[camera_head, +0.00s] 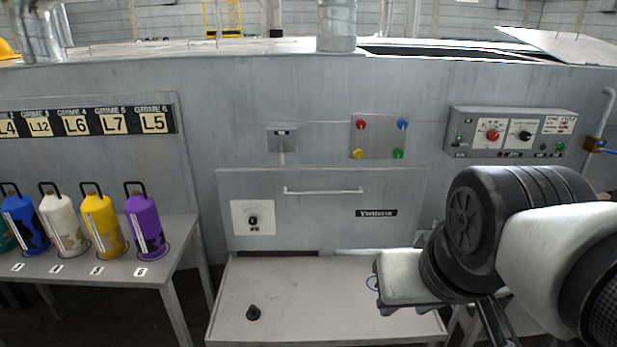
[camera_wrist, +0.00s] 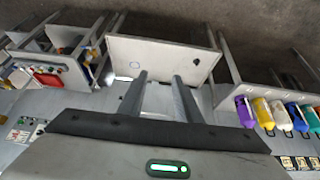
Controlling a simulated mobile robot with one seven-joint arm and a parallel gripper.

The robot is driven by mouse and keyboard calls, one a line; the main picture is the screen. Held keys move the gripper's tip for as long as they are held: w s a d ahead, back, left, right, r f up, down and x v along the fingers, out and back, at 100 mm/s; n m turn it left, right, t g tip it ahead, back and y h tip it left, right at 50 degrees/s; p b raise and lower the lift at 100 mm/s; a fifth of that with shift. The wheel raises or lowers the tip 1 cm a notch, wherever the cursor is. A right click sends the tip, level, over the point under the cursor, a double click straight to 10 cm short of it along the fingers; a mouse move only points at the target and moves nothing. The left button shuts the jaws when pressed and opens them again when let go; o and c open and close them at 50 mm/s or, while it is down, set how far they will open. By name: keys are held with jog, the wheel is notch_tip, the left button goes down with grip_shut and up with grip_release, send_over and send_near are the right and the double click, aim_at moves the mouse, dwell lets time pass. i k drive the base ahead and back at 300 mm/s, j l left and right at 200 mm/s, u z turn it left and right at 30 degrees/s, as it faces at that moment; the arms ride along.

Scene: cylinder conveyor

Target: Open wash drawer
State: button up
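The wash drawer (camera_head: 320,215) is a grey front panel in the machine wall, in the middle of the head view. It appears closed, flush with the wall. A thin horizontal bar handle (camera_head: 323,190) runs across its upper part. A white dial plate (camera_head: 253,217) is at its left, and a dark label (camera_head: 376,213) at its right. My gripper (camera_wrist: 158,80) shows two grey fingers spread apart with nothing between them in the wrist view. My arm is right of the drawer in the head view, apart from the handle. The wrist view does not clearly show the handle.
A low table (camera_head: 310,290) with a small black knob (camera_head: 253,313) stands below the drawer. A side table (camera_head: 110,262) at left holds several coloured bottles. Above the drawer are a four-button panel (camera_head: 379,136) and a small box (camera_head: 283,137). A control box (camera_head: 511,132) is at right.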

aim_at(301, 210)
jog(key=i+j, duration=0.1)
jog(key=i, duration=0.55)
jog(key=i+j, duration=0.15)
jog(key=i, duration=0.5)
